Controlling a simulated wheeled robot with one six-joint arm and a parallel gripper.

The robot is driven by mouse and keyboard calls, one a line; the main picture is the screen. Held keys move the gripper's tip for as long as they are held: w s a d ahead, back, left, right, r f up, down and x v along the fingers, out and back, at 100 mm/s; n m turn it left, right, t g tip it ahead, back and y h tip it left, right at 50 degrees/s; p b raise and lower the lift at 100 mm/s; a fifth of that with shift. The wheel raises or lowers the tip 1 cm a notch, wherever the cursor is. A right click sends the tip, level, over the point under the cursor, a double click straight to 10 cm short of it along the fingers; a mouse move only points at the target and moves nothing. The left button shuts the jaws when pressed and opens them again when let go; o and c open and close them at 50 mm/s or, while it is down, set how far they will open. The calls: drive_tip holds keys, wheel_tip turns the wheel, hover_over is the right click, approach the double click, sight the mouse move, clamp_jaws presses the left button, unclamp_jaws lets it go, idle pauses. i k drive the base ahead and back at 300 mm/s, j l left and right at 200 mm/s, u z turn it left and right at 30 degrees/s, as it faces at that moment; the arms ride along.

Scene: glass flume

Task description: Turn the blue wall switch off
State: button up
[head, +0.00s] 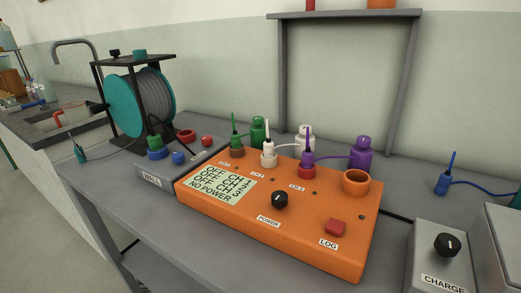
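My gripper is not in the picture.
A grey bench (140,225) holds an orange box (255,230) with a black knob and red button, coloured bottles, a teal cable reel (125,105) and a grey CHARGE box (430,265). A grey frame (411,80) stands behind. A sink (60,115) is at the left.

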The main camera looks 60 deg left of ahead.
sight(178, 157)
drive_tip(key=u, duration=2.15)
